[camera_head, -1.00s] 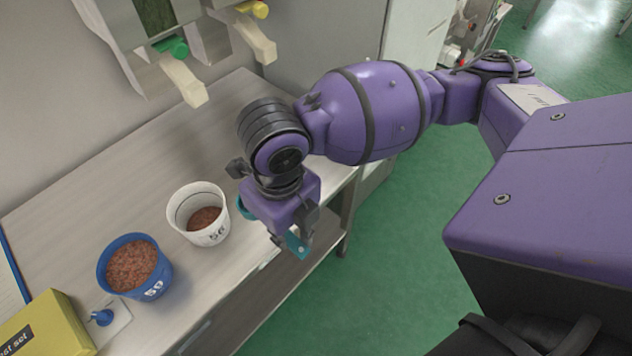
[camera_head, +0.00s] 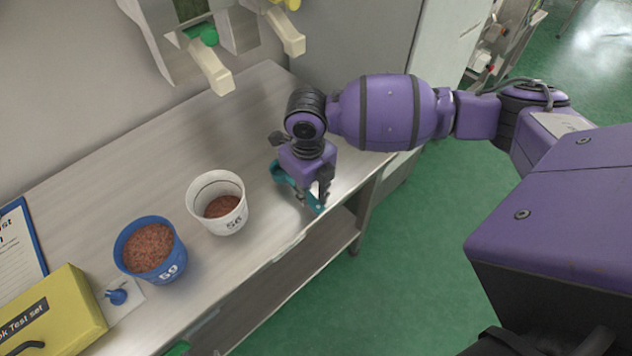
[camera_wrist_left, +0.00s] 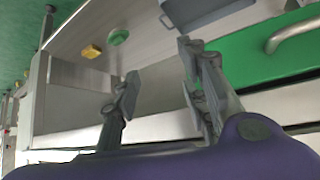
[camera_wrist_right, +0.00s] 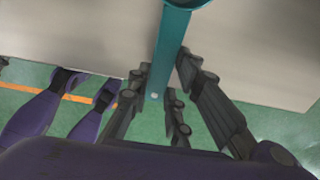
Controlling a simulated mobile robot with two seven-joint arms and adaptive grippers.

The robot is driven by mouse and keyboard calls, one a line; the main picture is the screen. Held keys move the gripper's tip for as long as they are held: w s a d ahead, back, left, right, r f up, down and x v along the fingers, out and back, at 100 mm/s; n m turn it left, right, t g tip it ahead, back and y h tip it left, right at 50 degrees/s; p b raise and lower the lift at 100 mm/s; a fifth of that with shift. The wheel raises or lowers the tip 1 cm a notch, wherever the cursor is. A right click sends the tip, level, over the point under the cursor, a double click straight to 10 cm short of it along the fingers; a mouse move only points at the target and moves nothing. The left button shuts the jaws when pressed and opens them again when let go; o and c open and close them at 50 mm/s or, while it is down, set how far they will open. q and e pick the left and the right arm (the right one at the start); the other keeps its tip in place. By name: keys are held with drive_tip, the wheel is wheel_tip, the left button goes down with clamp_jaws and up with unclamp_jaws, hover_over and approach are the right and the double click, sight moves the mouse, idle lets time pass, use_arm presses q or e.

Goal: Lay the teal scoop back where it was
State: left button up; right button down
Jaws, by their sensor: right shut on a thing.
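The teal scoop (camera_head: 282,173) is in my right gripper (camera_head: 318,193), over the right front part of the bench (camera_head: 255,115). In the right wrist view the fingers of my right gripper (camera_wrist_right: 163,75) are shut on the scoop's flat handle (camera_wrist_right: 170,45); its bowl is cut off at the top edge. The handle end points toward the bench's front edge. I cannot tell whether the scoop touches the bench top. My left gripper (camera_wrist_left: 158,68) shows only in the left wrist view, open, with nothing between its fingers.
A white cup (camera_head: 228,222) and a blue cup (camera_head: 165,265), both with brown granules, stand left of the scoop. A yellow box (camera_head: 55,315) and clipboard (camera_head: 20,245) lie farther left. Dispenser spouts (camera_head: 212,72) hang above. The bench right of the white cup is mostly clear.

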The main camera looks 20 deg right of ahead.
drive_tip(key=shift+s+f, duration=0.1)
drive_tip(key=shift+f, duration=1.2)
drive_tip(key=c, duration=1.6)
unclamp_jaws()
drive_tip(key=shift+r, duration=0.1)
wheel_tip(320, 180, up, 12)
drive_tip(key=shift+r, duration=0.15)
